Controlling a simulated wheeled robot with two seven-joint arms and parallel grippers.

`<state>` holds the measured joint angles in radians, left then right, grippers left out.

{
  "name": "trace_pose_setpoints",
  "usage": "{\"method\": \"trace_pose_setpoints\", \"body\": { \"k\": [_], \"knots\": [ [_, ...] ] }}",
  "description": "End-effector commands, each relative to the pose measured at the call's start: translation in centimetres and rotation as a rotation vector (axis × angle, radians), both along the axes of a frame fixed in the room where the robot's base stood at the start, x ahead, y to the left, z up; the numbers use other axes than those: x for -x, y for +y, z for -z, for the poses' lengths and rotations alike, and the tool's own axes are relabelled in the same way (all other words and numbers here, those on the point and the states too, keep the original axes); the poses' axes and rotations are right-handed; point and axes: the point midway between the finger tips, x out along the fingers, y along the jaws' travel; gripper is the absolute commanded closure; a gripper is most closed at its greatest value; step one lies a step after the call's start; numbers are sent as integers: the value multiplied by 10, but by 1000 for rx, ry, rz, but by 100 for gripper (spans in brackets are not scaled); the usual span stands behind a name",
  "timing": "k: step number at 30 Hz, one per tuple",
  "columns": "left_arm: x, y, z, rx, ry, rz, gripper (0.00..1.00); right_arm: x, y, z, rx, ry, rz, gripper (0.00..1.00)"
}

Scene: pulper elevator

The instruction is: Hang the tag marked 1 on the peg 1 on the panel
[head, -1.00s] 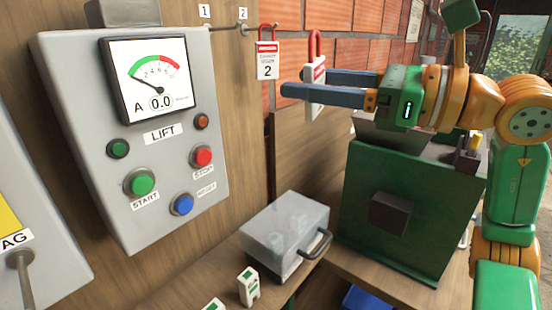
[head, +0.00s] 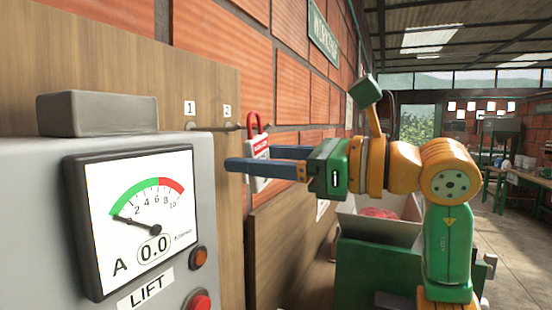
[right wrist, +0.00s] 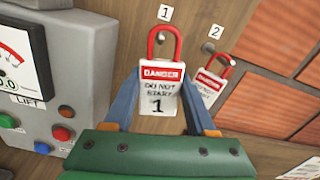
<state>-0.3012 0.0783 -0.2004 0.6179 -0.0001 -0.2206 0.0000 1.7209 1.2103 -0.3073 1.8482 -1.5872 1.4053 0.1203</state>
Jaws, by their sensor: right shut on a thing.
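My right gripper (head: 232,165) is shut on the white tag marked 1 (right wrist: 158,98), which has a red DANGER band and a red shackle (head: 254,122). The tag hangs upright between the fingers. In the right wrist view, peg 1 (right wrist: 160,38) appears inside the shackle's loop, below label 1 (right wrist: 165,13). In the head view, the shackle is near the end of the pegs, right of label 1 (head: 190,107); I cannot tell if it is around peg 1. The tag marked 2 (right wrist: 208,88) hangs by peg 2 (right wrist: 208,47). My left gripper is not in view.
The grey LIFT control box (head: 50,200) with its gauge stands left of the pegs and juts out from the wooden panel (head: 215,85). A brick wall (head: 290,85) lies behind. A green machine (head: 385,255) is below my right arm.

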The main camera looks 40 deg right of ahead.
Motion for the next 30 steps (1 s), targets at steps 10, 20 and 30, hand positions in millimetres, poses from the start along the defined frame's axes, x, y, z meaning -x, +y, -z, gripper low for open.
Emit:
{"method": "trace_pose_setpoints", "body": {
  "k": [10, 20, 30],
  "knots": [
    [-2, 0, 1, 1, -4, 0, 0, -27, 11, 3, -1, 1, -1, 100],
    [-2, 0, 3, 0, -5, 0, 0, -43, 18, 12, 0, 0, 0, 100],
    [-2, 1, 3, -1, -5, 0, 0, -44, 18, 13, 0, -1, 1, 100]
  ]
}}
